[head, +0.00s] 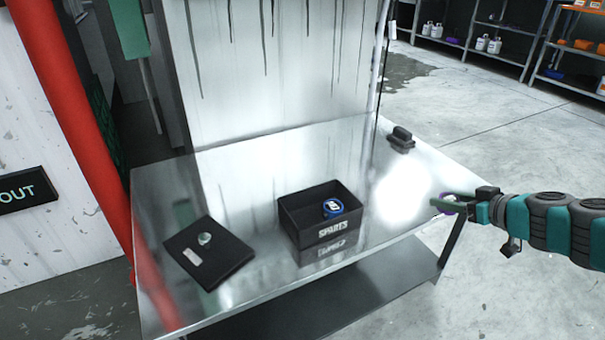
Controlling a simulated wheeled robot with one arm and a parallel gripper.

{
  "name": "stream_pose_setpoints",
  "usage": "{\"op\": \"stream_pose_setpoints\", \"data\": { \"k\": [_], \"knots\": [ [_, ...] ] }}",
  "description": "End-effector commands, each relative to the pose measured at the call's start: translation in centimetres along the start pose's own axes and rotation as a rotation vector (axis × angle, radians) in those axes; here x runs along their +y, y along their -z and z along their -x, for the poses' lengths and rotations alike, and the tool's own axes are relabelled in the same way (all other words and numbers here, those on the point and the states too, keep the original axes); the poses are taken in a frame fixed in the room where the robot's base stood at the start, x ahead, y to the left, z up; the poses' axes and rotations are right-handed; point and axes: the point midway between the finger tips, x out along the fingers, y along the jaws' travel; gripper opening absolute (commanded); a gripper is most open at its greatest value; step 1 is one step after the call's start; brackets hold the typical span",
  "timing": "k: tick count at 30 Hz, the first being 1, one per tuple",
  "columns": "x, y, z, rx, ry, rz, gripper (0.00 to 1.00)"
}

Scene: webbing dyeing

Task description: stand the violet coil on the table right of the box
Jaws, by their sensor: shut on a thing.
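The violet coil (449,211) shows as a small violet rim at the tip of my gripper (446,203). My gripper reaches in from the right and is shut on the coil; its fingers hide most of it. In the picture the coil is near the front right edge of the metal table (250,290), to the right of the box. I cannot tell whether it touches the table top. The black open box (290,222), with a pale label on its front, stands on the table. A blue coil (333,207) is inside the box.
A dark mat (230,262) with a pale tag and a small round clear object lies left of the box. A small dark block-like object (401,140) sits at the table's back right. The table between box and gripper looks clear, with bright glare.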

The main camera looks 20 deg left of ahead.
Motion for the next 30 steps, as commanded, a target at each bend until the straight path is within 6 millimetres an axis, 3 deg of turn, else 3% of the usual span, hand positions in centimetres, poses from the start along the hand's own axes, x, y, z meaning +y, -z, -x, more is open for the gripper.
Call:
{"op": "stream_pose_setpoints", "data": {
  "k": [6, 11, 30],
  "knots": [
    [-1.1, 0.9, 0.9, 0.001, 0.055, 0.031, 0.02],
    [-1.1, 1.2, 0.3, 0.0, 0.06, 0.032, 0.02],
    [0.2, 6.4, -12.0, -0.001, 0.058, 0.032, 0.02]
  ]
}}
